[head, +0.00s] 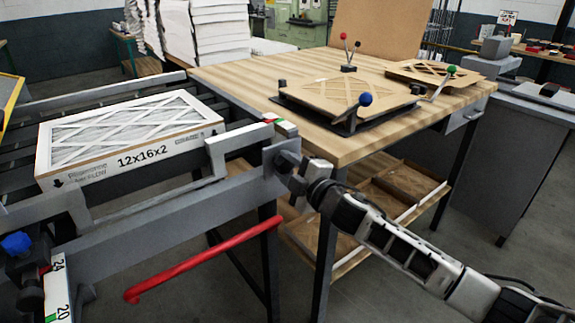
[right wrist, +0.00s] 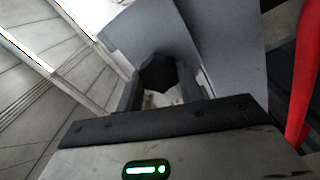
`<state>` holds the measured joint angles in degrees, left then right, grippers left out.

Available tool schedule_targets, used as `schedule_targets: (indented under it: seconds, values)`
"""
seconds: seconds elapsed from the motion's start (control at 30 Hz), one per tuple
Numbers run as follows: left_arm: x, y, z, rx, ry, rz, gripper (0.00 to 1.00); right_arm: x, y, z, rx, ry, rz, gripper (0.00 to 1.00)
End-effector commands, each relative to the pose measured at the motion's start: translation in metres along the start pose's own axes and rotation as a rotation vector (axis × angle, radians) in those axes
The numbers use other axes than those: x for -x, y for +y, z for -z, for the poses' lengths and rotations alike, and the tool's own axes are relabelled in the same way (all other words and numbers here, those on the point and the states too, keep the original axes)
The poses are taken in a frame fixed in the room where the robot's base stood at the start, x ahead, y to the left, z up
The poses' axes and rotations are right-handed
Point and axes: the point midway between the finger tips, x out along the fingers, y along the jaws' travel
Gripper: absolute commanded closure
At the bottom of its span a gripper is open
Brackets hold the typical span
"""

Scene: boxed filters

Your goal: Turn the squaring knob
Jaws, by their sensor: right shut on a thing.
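The dark knob (head: 287,159) sits at the right end of the grey rail, on a grey plate. My right gripper (head: 297,173) is at this knob, its arm coming in from the lower right. In the right wrist view the black faceted knob (right wrist: 158,73) sits between the two grey fingers (right wrist: 160,90), and the gripper is shut on it. The fingers partly hide the knob in the head view. A boxed filter (head: 130,135) marked 12x16x2 lies on the roller conveyor behind the rail. My left gripper is not in view.
A red bar (head: 205,260) hangs below the rail, near my right gripper's side. A blue knob (head: 17,243) is at the far left. A wooden table (head: 240,78) with a fixture and colored lever balls stands behind; its lower shelf (head: 400,182) is beyond my right arm.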

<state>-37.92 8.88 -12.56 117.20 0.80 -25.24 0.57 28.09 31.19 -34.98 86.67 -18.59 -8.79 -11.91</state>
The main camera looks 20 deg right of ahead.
Motion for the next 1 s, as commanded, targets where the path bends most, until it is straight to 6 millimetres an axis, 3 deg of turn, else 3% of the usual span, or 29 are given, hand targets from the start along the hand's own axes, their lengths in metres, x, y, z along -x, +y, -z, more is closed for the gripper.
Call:
schedule_targets:
  seconds: [0.43, 1.0]
  values:
    - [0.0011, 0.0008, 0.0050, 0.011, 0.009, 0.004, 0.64, 0.0000, -0.0014, 0.0007, 0.280, 0.003, 0.000, 0.86]
    - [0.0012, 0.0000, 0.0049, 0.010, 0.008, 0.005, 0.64, 0.0000, -0.0020, 0.0006, 0.343, 0.003, 0.000, 0.86]
